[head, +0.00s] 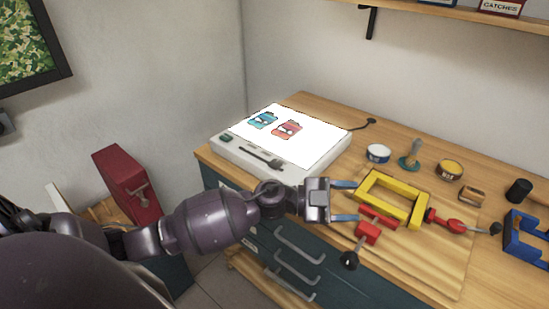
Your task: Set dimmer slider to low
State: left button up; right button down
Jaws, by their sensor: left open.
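A white light box (305,171) lies on the bench, its top panel brightly lit. The dimmer slider (262,157) is a dark slot on the box's front border. Its dark knob (275,163) appears to be toward the slot's right end. My left gripper (346,201) is open and empty, with two blue fingers pointing right. It is to the right of and in front of the slider, apart from it, near the yellow clamp frame. My left arm crosses in front of the drawers. My right gripper is out of view.
Blue and red pictures lie on the lit panel. A yellow clamp frame (386,182) with red parts lies close to my left fingers. Small tins (378,153), a brush and a blue clamp (526,235) are farther right. A red box (127,181) stands at left.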

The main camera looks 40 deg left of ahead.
pick_arm(q)
jog(key=m+g, duration=0.2)
jog(key=g, duration=0.1)
jog(key=n+g+y, duration=0.2)
jog(key=g+y, duration=0.4)
jog(key=y, duration=1)
send_near(275, 162)
notch_tip(275, 162, down, 9)
jog(key=shift+w+d+r, duration=0.1)
jog(key=shift+d, duration=0.05)
grip_shut()
